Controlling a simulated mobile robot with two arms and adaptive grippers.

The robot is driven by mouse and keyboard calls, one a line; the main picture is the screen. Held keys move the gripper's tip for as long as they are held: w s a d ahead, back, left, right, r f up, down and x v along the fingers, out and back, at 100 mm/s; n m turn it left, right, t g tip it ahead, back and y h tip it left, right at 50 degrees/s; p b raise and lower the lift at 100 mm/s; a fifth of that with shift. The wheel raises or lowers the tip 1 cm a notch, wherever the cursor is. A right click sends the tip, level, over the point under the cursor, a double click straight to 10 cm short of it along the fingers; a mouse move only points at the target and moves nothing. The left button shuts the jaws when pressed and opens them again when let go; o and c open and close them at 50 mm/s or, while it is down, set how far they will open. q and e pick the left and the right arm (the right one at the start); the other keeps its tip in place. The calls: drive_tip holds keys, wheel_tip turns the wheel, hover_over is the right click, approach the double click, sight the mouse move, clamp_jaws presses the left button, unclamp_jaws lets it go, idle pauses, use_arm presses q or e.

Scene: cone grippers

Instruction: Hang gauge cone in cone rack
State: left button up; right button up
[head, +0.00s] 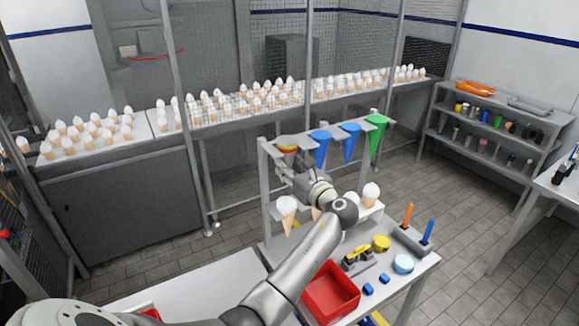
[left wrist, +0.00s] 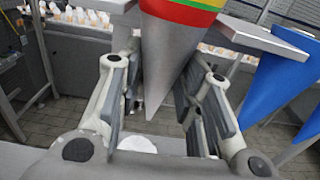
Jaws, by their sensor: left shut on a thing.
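The gauge cone (head: 288,141) is grey with red, yellow and green bands near its wide top. It is upright, point down, at the left end of the cone rack (head: 264,165). My left gripper (head: 290,168) is shut on it below the bands. In the left wrist view the gauge cone (left wrist: 172,50) stands between the two finger pads, with rack plate (left wrist: 250,36) on both sides of it. Whether its rim rests on the rack is hidden. Two blue cones (head: 320,143) and a green cone (head: 376,137) hang to its right. My right gripper is not in view.
White-topped cones (head: 287,210) stand in a lower holder under the rack. The table holds a red bin (head: 330,292), a yellow tape roll (head: 381,243), blue blocks and upright orange and blue handles (head: 428,231). A long counter with many cones runs behind.

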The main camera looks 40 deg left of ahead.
use_arm(q)
drive_tip(key=shift+f, duration=0.55)
idle(0.7)
drive_tip(key=o, duration=1)
drive_tip(key=shift+o, duration=0.3)
drive_tip(key=shift+o, duration=1.4)
drive_tip(key=p+v, duration=0.1)
drive_tip(key=v, duration=0.8)
